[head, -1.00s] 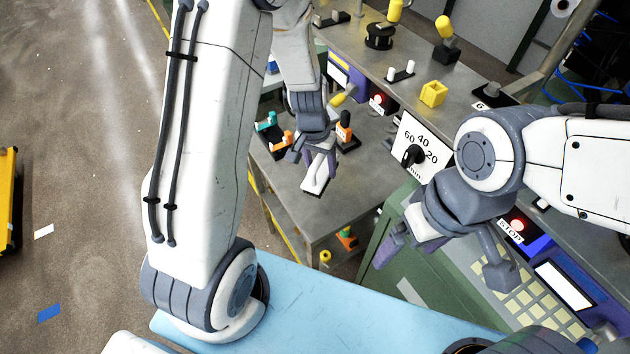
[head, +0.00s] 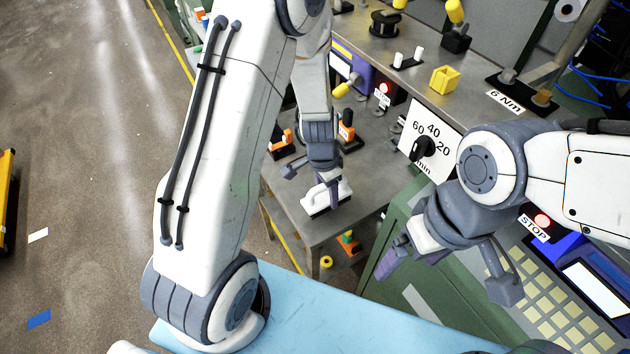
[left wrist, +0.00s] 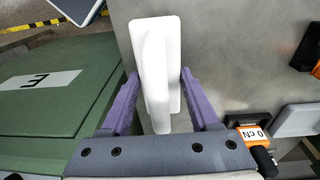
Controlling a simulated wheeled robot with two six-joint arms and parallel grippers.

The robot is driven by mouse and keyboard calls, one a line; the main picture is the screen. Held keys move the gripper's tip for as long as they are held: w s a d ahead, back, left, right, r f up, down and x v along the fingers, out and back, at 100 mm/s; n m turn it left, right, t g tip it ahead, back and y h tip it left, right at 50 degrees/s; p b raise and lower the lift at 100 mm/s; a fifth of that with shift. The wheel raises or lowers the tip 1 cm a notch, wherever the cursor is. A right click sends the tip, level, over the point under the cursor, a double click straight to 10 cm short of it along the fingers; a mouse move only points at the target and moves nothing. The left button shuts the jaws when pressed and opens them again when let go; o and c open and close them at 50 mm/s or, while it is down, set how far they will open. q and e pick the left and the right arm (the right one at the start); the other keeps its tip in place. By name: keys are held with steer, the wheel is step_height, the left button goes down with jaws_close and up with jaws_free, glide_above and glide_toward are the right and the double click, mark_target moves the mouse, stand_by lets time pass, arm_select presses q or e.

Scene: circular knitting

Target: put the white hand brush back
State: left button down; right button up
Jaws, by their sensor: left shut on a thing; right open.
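The white hand brush (head: 338,190) is at my left gripper (head: 322,190), over the front part of the grey metal table. My left gripper is shut on it, and its fingers partly cover it in the head view. In the left wrist view the white brush (left wrist: 155,65) lies lengthwise between the two purple fingers. I cannot tell whether its dark underside touches the table. My right gripper (head: 447,268) is open and empty above the green machine, with its fingers spread.
The grey table (head: 350,212) carries orange-and-black holders (head: 347,135) behind my left gripper. A dial panel (head: 428,142) and the green machine (head: 405,215) stand to the right. A light blue surface (head: 350,310) lies in front.

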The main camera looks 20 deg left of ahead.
arm_select(q)
steer(key=w+a, duration=0.1)
steer(key=a, duration=0.1)
steer(key=w+a+p, duration=0.1)
steer(key=w+a, duration=0.1)
steer(key=shift+w+a, duration=0.25)
step_height(320, 180, down, 3)
steer(key=shift+f+p, duration=0.2)
steer(key=shift+p, duration=0.1)
steer(key=shift+f, duration=0.2)
steer(key=shift+c, duration=0.6)
jaws_free()
